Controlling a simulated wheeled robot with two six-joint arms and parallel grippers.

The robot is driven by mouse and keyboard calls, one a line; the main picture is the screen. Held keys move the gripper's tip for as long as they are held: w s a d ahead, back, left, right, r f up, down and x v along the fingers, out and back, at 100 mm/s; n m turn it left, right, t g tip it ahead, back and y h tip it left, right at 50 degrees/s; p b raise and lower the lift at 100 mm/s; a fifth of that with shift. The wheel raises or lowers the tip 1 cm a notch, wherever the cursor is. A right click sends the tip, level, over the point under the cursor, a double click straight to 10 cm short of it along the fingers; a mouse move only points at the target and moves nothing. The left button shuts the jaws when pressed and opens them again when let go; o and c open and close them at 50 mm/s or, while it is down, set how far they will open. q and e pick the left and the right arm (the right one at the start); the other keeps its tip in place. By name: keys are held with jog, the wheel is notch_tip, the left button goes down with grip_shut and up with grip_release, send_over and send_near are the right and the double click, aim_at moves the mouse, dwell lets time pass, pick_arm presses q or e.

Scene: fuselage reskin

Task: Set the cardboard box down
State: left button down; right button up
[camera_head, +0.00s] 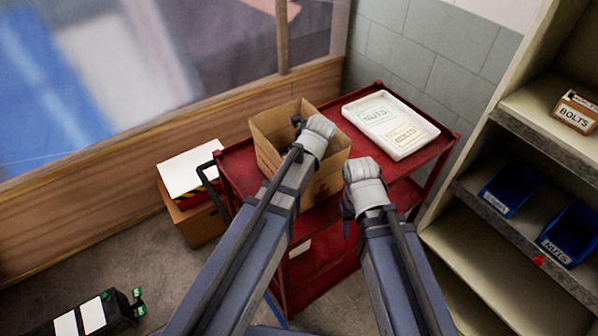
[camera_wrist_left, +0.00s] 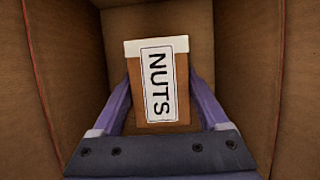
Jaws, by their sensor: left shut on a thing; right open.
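A small brown cardboard box (camera_wrist_left: 182,75) with a white lid edge and a NUTS label shows in the left wrist view. My left gripper (camera_wrist_left: 160,84) is shut on it, one purple finger on each side. Both are inside a larger open cardboard box (camera_head: 323,186) that stands on the red cart. In the head view the left fingers and the small box are hidden by my arm and the walls. Whether the small box touches the bottom, I cannot tell. My right gripper (camera_head: 348,215) is open, just right of the large box, its fingers mostly hidden.
The red cart (camera_head: 440,140) also bears a white tray (camera_head: 391,127) with NUTS and BOLTS labels. Right stands a shelf with a BOLTS box (camera_head: 574,112) and blue bins (camera_head: 509,190). A box with a white top (camera_head: 190,172) is left of the cart, by the wooden wall.

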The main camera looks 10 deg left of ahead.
pick_arm(q)
jog(key=shift+f, duration=0.15)
pick_arm(e)
jog(key=shift+f, duration=0.15)
pick_arm(q)
jog(key=shift+f, duration=0.15)
grip_release()
jog(key=shift+p+v, duration=0.8)
jog(key=shift+v, duration=0.1)
jog(key=p+v, duration=0.9)
jog(key=v, duration=0.1)
jog(key=shift+r+p, duration=0.4)
pick_arm(e)
notch_tip(320, 180, up, 11)
